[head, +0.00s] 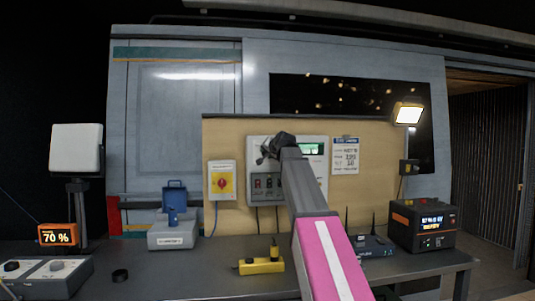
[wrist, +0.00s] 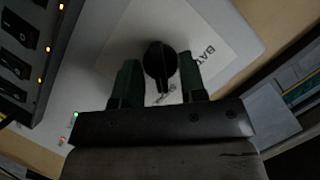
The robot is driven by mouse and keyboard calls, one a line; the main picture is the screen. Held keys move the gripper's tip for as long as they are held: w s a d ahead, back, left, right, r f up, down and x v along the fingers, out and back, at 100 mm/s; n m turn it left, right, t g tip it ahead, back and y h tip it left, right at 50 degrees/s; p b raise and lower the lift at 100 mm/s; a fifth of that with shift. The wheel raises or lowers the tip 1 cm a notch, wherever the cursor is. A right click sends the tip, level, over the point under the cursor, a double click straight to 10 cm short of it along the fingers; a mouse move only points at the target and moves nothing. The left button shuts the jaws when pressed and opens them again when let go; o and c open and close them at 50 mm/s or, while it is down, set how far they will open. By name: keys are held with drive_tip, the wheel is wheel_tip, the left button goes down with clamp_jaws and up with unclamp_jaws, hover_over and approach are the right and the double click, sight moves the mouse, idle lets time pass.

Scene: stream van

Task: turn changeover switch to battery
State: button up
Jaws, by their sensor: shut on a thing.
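The changeover switch is a black rotary knob (wrist: 158,60) on a pale label in the wrist view. Letters reading "BAT" show on the label to its right. My gripper (wrist: 159,75) has its two dark green fingers on either side of the knob and is shut on it. The knob's pointer faces down in that picture, toward my gripper body. In the head view my gripper (head: 268,151) is at the white wall panel (head: 256,142), and my wrist and arm hide the knob.
Breakers with orange lights (wrist: 18,40) sit beside the knob. The bench holds a yellow power strip (head: 261,266), a black power station (head: 423,228) and an orange "70 %" display (head: 58,235).

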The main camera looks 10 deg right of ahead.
drive_tip(key=shift+a+n+h, duration=0.15)
drive_tip(key=shift+n+h, duration=1.15)
drive_tip(key=shift+n, duration=0.65)
drive_tip(key=shift+a+n+h, duration=0.2)
drive_tip(key=shift+n+h, duration=1.1)
drive_tip(key=shift+n, duration=0.7)
drive_tip(key=shift+a+n+h, duration=0.15)
drive_tip(key=shift+n+h, duration=1.15)
drive_tip(key=shift+n, duration=0.65)
drive_tip(key=o, duration=0.6)
drive_tip(key=shift+o, duration=0.2)
drive_tip(key=v, duration=1.1)
drive_tip(key=shift+f, duration=0.15)
